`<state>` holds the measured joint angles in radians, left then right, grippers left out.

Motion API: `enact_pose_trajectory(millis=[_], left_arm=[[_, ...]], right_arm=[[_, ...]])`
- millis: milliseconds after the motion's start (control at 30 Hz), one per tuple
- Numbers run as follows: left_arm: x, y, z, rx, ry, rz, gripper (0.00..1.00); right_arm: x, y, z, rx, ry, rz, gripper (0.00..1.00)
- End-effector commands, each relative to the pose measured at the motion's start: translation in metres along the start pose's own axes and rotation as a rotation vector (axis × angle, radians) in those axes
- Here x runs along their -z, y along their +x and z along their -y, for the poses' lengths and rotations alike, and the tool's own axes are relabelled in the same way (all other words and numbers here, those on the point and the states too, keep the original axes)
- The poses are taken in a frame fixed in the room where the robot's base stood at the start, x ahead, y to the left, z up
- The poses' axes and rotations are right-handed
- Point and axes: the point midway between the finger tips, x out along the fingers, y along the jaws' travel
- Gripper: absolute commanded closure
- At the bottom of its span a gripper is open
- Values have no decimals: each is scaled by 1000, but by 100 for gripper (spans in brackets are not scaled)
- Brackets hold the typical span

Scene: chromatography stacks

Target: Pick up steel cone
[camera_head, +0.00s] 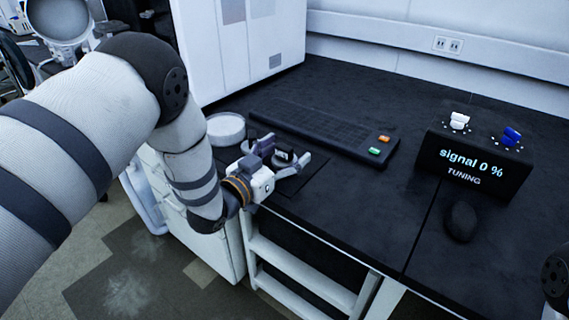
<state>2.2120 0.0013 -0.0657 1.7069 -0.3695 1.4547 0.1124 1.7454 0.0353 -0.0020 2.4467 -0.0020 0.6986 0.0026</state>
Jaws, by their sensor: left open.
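My left gripper (287,156) reaches in from the left over the near left edge of the dark bench. Its fingers are apart. A small dark item with a pale mark shows between or just behind the fingers, partly hidden, and I cannot tell what it is. I cannot clearly make out a steel cone. My right gripper is not in view; only a dark piece of my right arm shows at the right edge.
A white round container (226,129) stands left of my gripper. Behind are a black keyboard (318,128) and a tall white cabinet (252,45). At right are a black box reading "signal 0 % TUNING" (472,168) and a dark mouse (461,221). The bench middle is clear.

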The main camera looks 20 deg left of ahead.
Motion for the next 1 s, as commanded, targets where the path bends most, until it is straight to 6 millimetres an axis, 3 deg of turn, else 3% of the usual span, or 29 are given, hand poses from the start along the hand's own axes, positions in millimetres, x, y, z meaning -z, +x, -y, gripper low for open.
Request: enact_pose_trajectory(millis=[67,100,367,633,733,867,1000], left_arm=[[1,0,0,0,0,-1,29],[1,0,0,0,0,-1,34],[1,-1,0,0,0,0,93],[2,-1,0,-1,0,-1,95],[11,0,0,-1,1,-3,95],[40,0,0,-1,4,-10,95],[82,-31,10,4,5,-15,95]], right_arm=[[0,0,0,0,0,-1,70],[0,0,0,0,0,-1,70],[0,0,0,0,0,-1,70],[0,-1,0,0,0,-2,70],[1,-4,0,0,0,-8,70],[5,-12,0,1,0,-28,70],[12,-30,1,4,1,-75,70]])
